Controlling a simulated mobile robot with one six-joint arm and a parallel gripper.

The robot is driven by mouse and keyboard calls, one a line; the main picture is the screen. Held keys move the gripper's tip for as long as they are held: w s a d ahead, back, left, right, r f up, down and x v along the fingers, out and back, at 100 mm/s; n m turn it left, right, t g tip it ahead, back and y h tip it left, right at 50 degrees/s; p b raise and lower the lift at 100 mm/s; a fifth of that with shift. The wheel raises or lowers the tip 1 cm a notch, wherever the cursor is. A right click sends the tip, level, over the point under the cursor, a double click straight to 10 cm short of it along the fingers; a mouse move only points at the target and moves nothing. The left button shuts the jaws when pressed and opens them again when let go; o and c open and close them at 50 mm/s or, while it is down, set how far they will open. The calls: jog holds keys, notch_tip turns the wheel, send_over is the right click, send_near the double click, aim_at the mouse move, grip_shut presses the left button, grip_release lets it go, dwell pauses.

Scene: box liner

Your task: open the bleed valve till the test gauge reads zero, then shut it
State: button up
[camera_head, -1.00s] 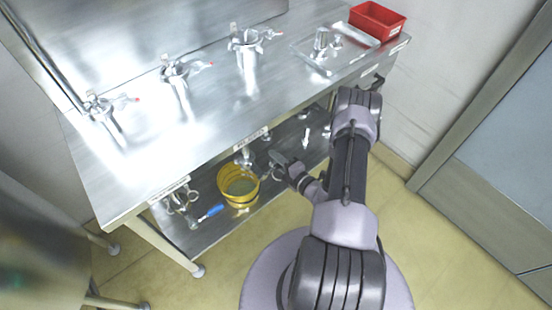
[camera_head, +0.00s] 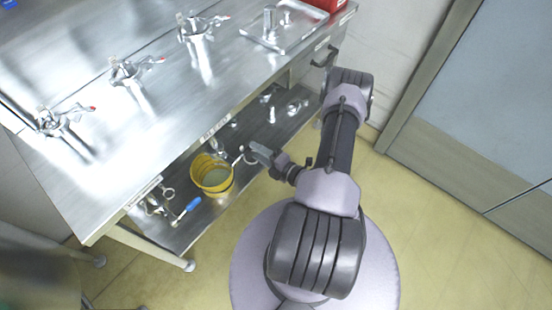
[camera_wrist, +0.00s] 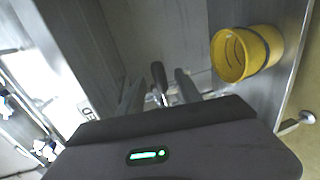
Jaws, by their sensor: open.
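Three metal fittings with red-tipped levers stand in a row on the steel bench top: a left one (camera_head: 58,121), a middle one (camera_head: 128,71) and a right one (camera_head: 197,27). I cannot tell which, if any, is the bleed valve. I cannot make out a test gauge or its reading. My gripper (camera_head: 256,152) is low at the front of the lower shelf, right of a yellow bucket. In the wrist view my gripper (camera_wrist: 158,90) is open, with a slim metal part (camera_wrist: 159,78) showing between its fingers; contact cannot be told.
The yellow bucket (camera_head: 212,180) stands on the lower shelf (camera_head: 190,232), near a blue-handled tool (camera_head: 189,208) and metal clamps (camera_head: 155,203). It also shows in the wrist view (camera_wrist: 262,48). A metal tray (camera_head: 262,42) and red bin (camera_head: 328,4) are at the bench's right end. Floor is clear at right.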

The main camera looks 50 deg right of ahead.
jog(key=s+r+p, duration=0.2)
jog(key=s, duration=0.8)
jog(key=shift+s+d, duration=0.1)
